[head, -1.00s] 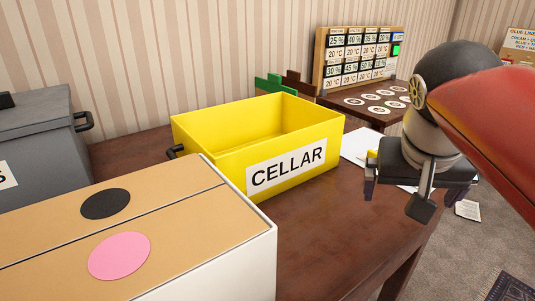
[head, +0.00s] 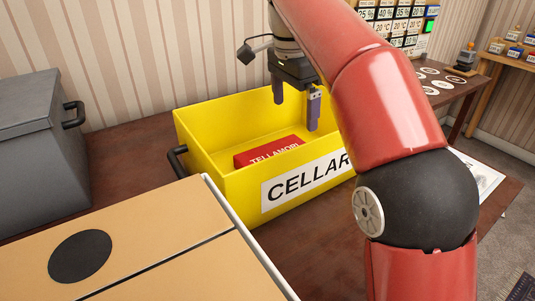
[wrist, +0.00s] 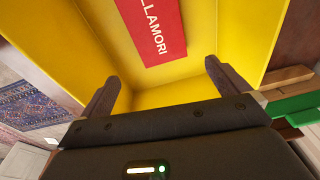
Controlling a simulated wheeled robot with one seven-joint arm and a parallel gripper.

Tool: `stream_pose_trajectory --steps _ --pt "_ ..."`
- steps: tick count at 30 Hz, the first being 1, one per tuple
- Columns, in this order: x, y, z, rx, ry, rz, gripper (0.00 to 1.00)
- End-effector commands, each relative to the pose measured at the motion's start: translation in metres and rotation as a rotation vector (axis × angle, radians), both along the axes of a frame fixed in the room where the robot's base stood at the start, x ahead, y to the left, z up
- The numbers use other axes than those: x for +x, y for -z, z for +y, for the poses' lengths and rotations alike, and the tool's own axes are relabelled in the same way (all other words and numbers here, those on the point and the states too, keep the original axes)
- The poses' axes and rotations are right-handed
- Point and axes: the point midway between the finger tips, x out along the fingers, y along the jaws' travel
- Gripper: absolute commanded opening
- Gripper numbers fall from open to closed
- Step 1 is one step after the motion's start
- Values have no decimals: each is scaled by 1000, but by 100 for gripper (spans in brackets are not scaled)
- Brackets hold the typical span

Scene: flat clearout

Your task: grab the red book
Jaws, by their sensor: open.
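The red book (head: 268,151) lies inside the yellow crate labelled CELLAR (head: 215,192). White letters ending in LLAMORI show on it. Its lower part is hidden by the crate's front wall in the head view. In the wrist view the red book (wrist: 153,30) lies ahead of the fingers, at the top of the picture. My gripper (head: 296,108) is open and empty over the crate, above and to the right of the book in the head view. Its two fingers stand apart in the wrist view (wrist: 160,82), with the crate's yellow interior between them.
A grey lidded box (head: 40,150) stands at the left. The crate's walls surround the book. My arm hides the crate's right end. A side table with round labels (head: 450,85) is at the back right.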

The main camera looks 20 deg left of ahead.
Motion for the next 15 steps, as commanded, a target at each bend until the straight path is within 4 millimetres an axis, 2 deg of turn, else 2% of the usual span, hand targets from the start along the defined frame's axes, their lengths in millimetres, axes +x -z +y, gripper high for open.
stream_pose_trajectory --steps 3,6,15 --pt "-5 13 17 28 -37 67 100" --pt "-9 23 25 43 -57 101 100" --pt "-11 47 26 46 -62 107 100"
